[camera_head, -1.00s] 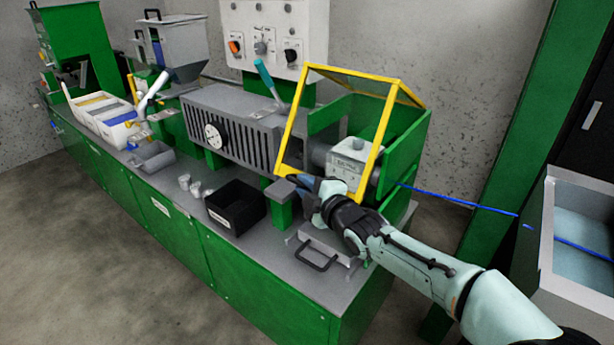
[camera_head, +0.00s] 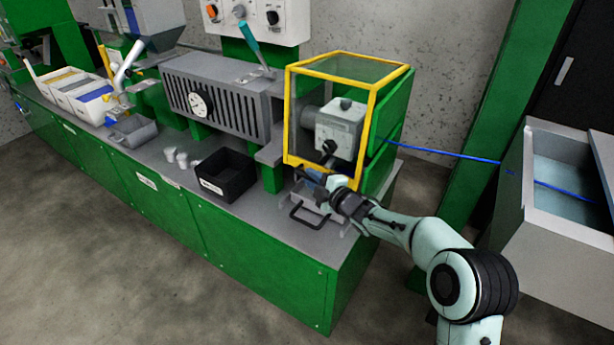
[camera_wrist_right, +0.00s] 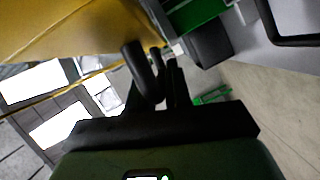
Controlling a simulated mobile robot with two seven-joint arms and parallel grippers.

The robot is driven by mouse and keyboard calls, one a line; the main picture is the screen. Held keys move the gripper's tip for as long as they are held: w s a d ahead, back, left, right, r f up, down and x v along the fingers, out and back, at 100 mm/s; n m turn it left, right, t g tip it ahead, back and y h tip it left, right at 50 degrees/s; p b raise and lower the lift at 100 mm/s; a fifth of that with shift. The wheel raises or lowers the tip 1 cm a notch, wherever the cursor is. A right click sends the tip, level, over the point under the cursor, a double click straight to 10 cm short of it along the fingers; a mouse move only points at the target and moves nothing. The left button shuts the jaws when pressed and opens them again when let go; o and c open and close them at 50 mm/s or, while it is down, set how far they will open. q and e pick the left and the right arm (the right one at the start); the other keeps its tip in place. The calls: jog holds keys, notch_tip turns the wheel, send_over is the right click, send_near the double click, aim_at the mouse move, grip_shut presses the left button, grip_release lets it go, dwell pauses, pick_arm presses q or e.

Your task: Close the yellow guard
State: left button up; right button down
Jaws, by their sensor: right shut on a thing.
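The yellow guard (camera_head: 367,125) is a yellow frame with clear panels on the green-sided housing at the bench's right end. In the head view its front face stands nearly upright before the grey extruder head (camera_head: 340,128), and its top looks level. The guard's yellow also fills the upper left of the right wrist view (camera_wrist_right: 75,28). My right gripper (camera_head: 312,180) is at the guard's lower front edge, shut on its dark handle (camera_wrist_right: 140,68). The fingers partly hide the handle. Whether the lower edge touches its stop cannot be seen. My left gripper is not in view.
A dark loop handle (camera_head: 308,218) on the bench lies just below my right gripper. A black bin (camera_head: 224,180) and small white cups (camera_head: 182,160) stand to the left. A blue cable (camera_head: 440,153) runs from the housing to a grey water trough (camera_head: 540,200) at right.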

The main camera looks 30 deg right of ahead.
dwell(0.3)
jog(key=c, duration=1.4)
grip_release()
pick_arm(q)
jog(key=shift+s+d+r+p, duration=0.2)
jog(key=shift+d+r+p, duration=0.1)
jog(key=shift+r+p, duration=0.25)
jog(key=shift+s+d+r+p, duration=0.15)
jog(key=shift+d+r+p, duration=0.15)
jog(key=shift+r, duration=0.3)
pick_arm(e)
jog(key=s, duration=0.4)
jog(key=s+d+r, duration=0.1)
jog(key=s, duration=0.8)
jog(key=shift+s+d+r, duration=0.1)
jog(key=shift+d+r, duration=0.05)
jog(key=shift+r, duration=0.2)
